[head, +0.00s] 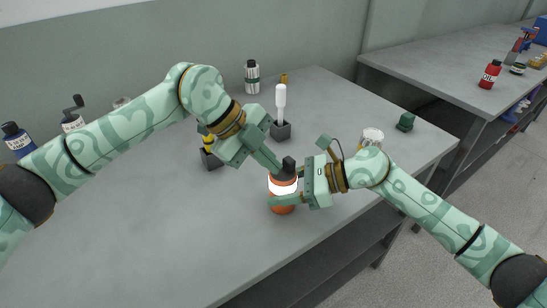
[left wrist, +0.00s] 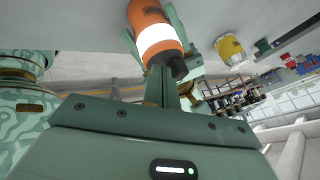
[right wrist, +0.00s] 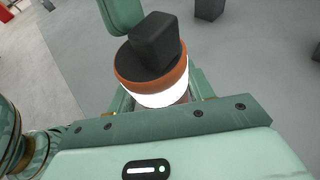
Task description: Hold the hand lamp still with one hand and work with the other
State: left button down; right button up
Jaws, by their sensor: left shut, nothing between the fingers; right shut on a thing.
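The hand lamp (head: 283,186) has an orange body, a bright white band and a black block-shaped top (head: 289,164). It stands upright near the table's front right edge. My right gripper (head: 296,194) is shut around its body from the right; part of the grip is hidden. My left gripper (head: 279,168) is shut and empty, its fingertips close beside the black top. I cannot tell whether they touch it. In the left wrist view the lamp (left wrist: 156,34) lies just beyond the shut fingers. The right wrist view shows its black top (right wrist: 155,43) and orange rim (right wrist: 128,66).
Behind stand a white-topped stick in a dark block (head: 281,104), a dark block with yellow (head: 211,158) and a striped bottle (head: 252,77). Right are a jar (head: 372,137) and a green block (head: 405,122). The table's (head: 160,220) left front is clear.

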pick_arm(q)
jog(key=s+a+f+v, duration=0.1)
jog(key=v, duration=1)
jog(key=shift+s+a, duration=0.35)
jog(key=shift+s, duration=0.05)
pick_arm(e)
jog(key=o, duration=1.1)
